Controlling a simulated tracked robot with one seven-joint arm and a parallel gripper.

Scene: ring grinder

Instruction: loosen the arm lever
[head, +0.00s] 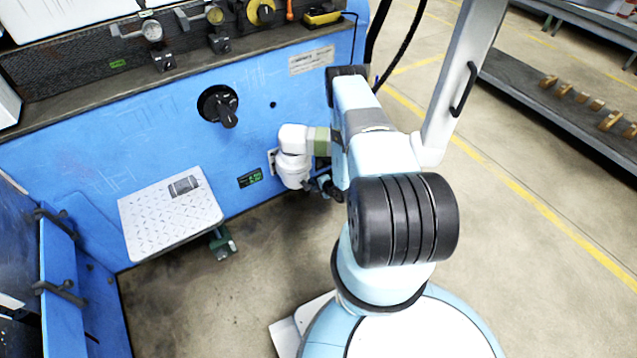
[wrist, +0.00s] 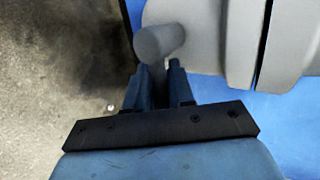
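A grey rounded part with a short round-ended stub (wrist: 160,42) shows just beyond my fingertips in the wrist view; it looks like the arm lever. My gripper (wrist: 158,72) points at this stub, with its two dark fingers a narrow gap apart. Something grey shows in the gap, but I cannot tell whether the fingers touch it. In the head view, my gripper (head: 326,186) is small and dark, low beside the blue machine front. It is partly hidden by my own arm, and the lever cannot be made out there.
A metal tread plate (head: 170,213) juts out at left. Gauges (head: 152,32) line the top ledge. The floor at right is clear up to a bench (head: 560,100).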

